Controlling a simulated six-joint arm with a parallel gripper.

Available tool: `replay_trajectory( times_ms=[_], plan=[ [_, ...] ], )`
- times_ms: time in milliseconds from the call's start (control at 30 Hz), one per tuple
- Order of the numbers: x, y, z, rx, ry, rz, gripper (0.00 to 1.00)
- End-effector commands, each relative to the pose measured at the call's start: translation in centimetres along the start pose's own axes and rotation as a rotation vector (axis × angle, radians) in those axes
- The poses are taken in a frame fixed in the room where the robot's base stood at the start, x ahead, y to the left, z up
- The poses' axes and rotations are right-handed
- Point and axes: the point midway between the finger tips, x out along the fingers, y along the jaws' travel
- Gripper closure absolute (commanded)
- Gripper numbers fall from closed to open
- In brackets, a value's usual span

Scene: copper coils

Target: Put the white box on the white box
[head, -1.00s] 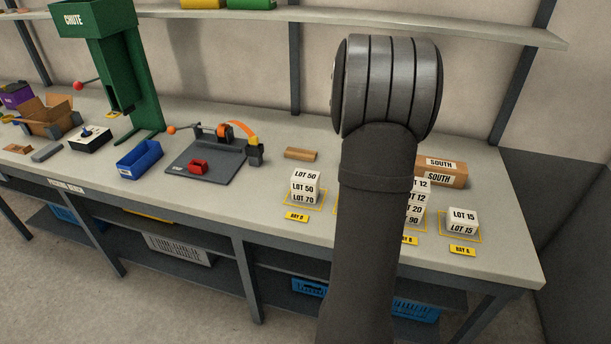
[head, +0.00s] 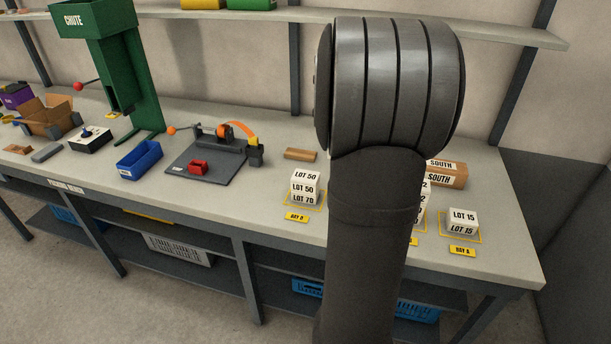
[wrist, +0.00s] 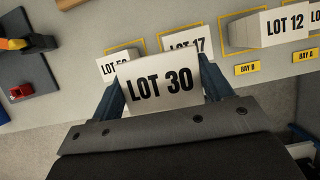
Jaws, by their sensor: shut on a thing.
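My gripper (wrist: 162,90) is shut on a white box labelled LOT 30 (wrist: 160,82) in the wrist view, one finger on each side. The held box is close to the camera, above the bench front. Beyond it are white boxes labelled LOT 50 (wrist: 114,66), LOT 17 (wrist: 188,48) and LOT 12 (wrist: 270,30). In the head view my arm hides the gripper and held box. There, a LOT 50, LOT 50, LOT 70 stack (head: 304,188) is left of my arm. A partly hidden stack (head: 424,207) is right of it, and a LOT 15 stack (head: 463,221) is farther right.
Yellow outlines and bay tags (head: 463,250) mark the stack places near the bench front edge. Brown SOUTH boxes (head: 447,178) lie behind the right stacks. A tape dispenser board (head: 207,165), a blue bin (head: 139,160) and a green chute stand (head: 128,85) are left.

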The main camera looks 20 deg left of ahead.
Motion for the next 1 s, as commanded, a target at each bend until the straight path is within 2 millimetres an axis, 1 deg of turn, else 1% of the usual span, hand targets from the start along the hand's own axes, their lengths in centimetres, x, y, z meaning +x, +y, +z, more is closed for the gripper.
replay_trajectory(
  times_ms=[67, 167, 400, 500, 600, 700, 833, 1000],
  plan=[
    [0.2, 0.6, 0.0, -0.017, 0.000, 0.007, 0.55],
    [1.1, 2.1, -0.2, -0.025, 0.002, 0.009, 0.55],
    [4.6, 7.5, -0.6, -0.025, 0.003, 0.009, 0.55],
    [5.8, 9.4, -0.7, -0.024, 0.001, 0.008, 0.55],
    [6.6, 10.8, -0.8, -0.022, 0.000, 0.009, 0.55],
    [7.1, 11.5, -0.8, -0.020, 0.000, 0.008, 0.55],
    [7.8, 11.6, -1.1, -0.019, 0.001, 0.006, 0.55],
    [10.1, 11.6, -2.1, -0.019, 0.002, 0.006, 0.55]
  ],
)
